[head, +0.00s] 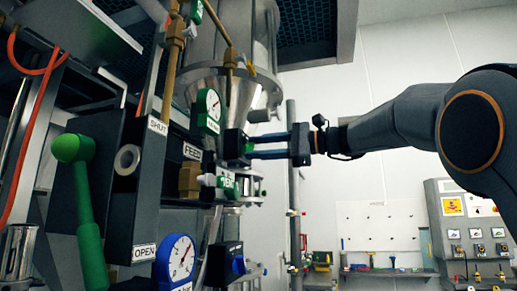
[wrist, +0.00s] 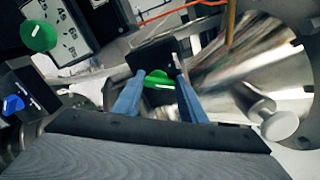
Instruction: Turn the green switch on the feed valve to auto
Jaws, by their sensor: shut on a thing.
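The green switch (wrist: 157,79) sits on a small black valve box (wrist: 152,54) in the wrist view. My gripper (wrist: 155,84) has its two blue fingers on either side of the switch and is shut on it. Only a little of the switch (head: 249,147) shows there between the fingers. The switch's markings cannot be read in either view.
A green-rimmed gauge (head: 208,111) and the steel hopper (head: 225,50) stand close to the box. A blue gauge (head: 175,260), a blue knob (head: 239,265) and a green lever (head: 82,195) are lower. In the wrist view another green knob (wrist: 40,36) is upper left.

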